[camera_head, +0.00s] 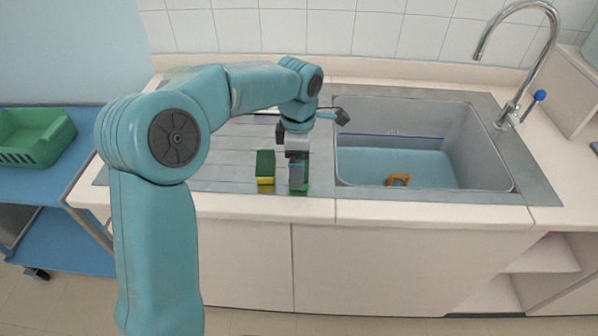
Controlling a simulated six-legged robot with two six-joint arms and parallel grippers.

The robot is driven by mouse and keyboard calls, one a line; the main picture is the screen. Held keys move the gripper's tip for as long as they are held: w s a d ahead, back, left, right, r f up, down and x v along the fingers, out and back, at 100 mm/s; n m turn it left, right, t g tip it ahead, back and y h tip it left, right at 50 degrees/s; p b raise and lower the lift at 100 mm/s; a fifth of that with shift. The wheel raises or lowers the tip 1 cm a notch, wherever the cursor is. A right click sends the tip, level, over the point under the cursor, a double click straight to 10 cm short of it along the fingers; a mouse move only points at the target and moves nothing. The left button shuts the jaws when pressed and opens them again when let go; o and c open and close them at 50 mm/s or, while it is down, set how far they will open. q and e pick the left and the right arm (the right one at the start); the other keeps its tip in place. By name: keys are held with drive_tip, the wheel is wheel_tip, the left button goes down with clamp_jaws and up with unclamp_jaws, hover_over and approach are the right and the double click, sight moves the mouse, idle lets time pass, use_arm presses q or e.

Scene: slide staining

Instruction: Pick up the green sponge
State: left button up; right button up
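A green sponge block (265,162) with a yellow lower edge lies on the ribbed drainboard left of the sink. My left gripper (298,178) points down just right of this block, apart from it by a narrow gap. A second green patch (300,191) shows at and under the fingertips, low near the counter. The fingers hide most of it, so I cannot tell whether they are closed on it or only above it. My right gripper is not in view.
The sink basin (430,115) to the right holds bluish water and a small orange object (397,180). A curved faucet (513,70) with a blue knob stands at the back right. A green basket (32,138) sits on a blue cart at the left.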

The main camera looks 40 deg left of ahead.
use_arm(q)
wheel_tip(320, 180, down, 3)
drive_tip(key=shift+w+r, duration=0.15)
drive_tip(key=shift+d, duration=0.1)
drive_tip(key=c, duration=0.6)
drive_tip(key=shift+c, duration=0.2)
drive_tip(key=shift+r, duration=0.1)
wheel_tip(320, 180, up, 20)
drive_tip(key=p, duration=0.3)
